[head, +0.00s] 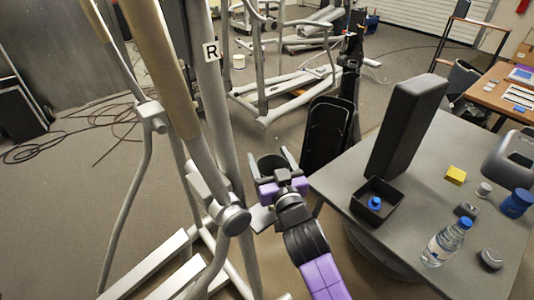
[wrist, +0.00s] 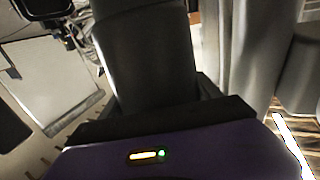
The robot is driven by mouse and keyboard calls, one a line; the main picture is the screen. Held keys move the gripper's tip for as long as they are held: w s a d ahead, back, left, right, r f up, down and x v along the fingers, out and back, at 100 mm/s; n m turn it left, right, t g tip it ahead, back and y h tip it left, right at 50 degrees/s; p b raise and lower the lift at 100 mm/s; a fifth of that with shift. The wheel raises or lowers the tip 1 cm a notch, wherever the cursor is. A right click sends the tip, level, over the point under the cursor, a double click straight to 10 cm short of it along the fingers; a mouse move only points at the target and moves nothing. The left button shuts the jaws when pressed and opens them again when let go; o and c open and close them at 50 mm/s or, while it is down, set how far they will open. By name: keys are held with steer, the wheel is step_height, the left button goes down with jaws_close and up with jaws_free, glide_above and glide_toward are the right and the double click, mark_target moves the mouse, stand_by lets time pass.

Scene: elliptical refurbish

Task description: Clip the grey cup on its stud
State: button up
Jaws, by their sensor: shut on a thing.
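My gripper (head: 272,172) is shut on a dark grey cup (head: 266,162), just right of the pale upright post of the elliptical machine (head: 228,140). The cup stands up between the two fingers. In the wrist view the cup (wrist: 145,60) is a large dark cylinder in front of my purple palm. A pale post of the machine (wrist: 260,50) shows close beside it on the right. A round grey joint (head: 233,220) on the machine is left of and below my gripper. I cannot make out the stud; it may be hidden or too small.
A grey table (head: 330,185) stands to the right. It bears a tall dark block (head: 407,125), an open black box (head: 376,202), a water bottle (head: 445,243), a yellow block (head: 455,175) and small items. Cables (head: 60,150) lie on the floor at the left.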

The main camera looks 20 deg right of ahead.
mark_target(268, 169)
steer(key=shift+f+b, duration=1.65)
steer(key=shift+f, duration=0.5)
steer(key=shift+s+f+b, duration=0.15)
steer(key=shift+f+b, duration=1.2)
steer(key=shift+b, duration=0.05)
stand_by(1.4)
steer(key=o, duration=1.9)
steer(key=shift+o, duration=0.2)
steer(key=shift+s, duration=0.1)
steer(key=s+b, duration=0.1)
steer(key=s, duration=0.6)
steer(key=shift+s+a, duration=0.25)
steer(key=shift+a, duration=0.05)
steer(key=shift+s+f, duration=0.1)
